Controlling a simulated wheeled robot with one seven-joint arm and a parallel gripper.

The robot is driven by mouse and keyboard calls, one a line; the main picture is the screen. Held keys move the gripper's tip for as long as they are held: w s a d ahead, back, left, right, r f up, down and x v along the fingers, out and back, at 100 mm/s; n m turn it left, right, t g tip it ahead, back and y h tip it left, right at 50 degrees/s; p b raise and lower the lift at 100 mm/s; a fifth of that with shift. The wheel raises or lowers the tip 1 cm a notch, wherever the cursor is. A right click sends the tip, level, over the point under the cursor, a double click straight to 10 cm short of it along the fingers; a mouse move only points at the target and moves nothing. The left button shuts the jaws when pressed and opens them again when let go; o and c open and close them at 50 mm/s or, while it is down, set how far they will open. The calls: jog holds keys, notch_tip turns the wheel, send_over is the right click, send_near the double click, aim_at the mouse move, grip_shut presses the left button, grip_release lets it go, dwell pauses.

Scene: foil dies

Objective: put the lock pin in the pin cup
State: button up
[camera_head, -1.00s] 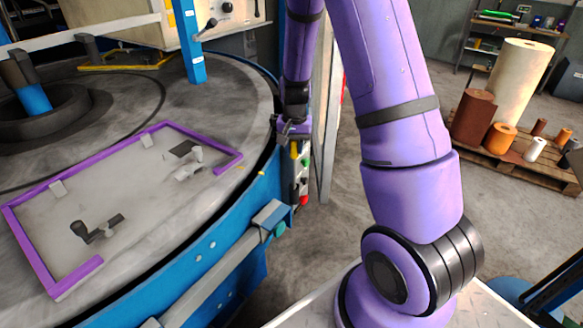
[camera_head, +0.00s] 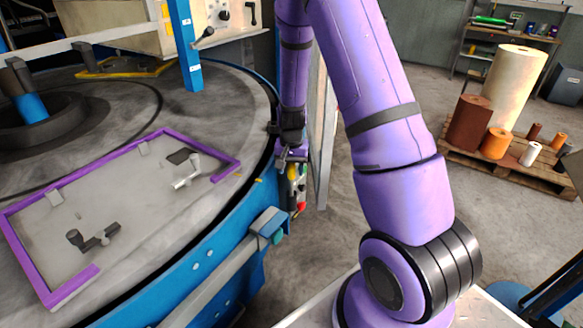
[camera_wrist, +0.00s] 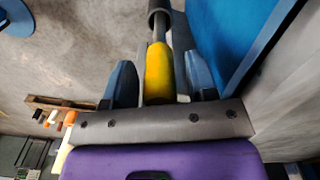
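The lock pin (camera_wrist: 160,72) shows in the wrist view as a yellow handle with a thin grey shaft. It sits between the two blue-grey fingers of my gripper (camera_wrist: 160,86). Narrow gaps show beside the handle, but it travels with my gripper, so I take it as held. A dark round tube (camera_wrist: 158,8) is at the shaft's far end; I cannot tell whether it is the pin cup or part of the pin. In the head view my gripper (camera_head: 291,158) points down beside the round table's blue rim, with the yellow handle (camera_head: 291,173) just below.
Green and red parts (camera_head: 302,200) are close beside the pin. The round table (camera_head: 140,110) carries a purple-framed plate (camera_head: 50,187) with clamps. A grey-blue bracket (camera_head: 268,222) juts from the rim. A pallet of rolls (camera_head: 520,168) stands at right, with open floor before it.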

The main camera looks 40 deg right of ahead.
jog(key=shift+r, duration=0.15)
notch_tip(320, 180, up, 12)
jog(key=shift+f, duration=0.1)
jog(key=s+a+r+n+t, duration=0.1)
jog(key=s+a+r+n, duration=0.1)
jog(key=s+a+r, duration=0.45)
jog(key=s+a+r+n+t, duration=0.1)
jog(key=s+r+n+t, duration=0.15)
jog(key=r, duration=0.75)
jog(key=s+a+r+n+t, duration=0.1)
jog(key=s+a+r+n, duration=0.1)
jog(key=s, duration=0.6)
jog(key=s+a+r+n, duration=0.2)
jog(key=s+r, duration=0.3)
jog(key=s, duration=0.4)
jog(key=shift+s+a+t, duration=0.3)
jog(key=shift+a+t, duration=0.05)
jog(key=shift+a, duration=0.45)
jog(key=shift+r, duration=0.1)
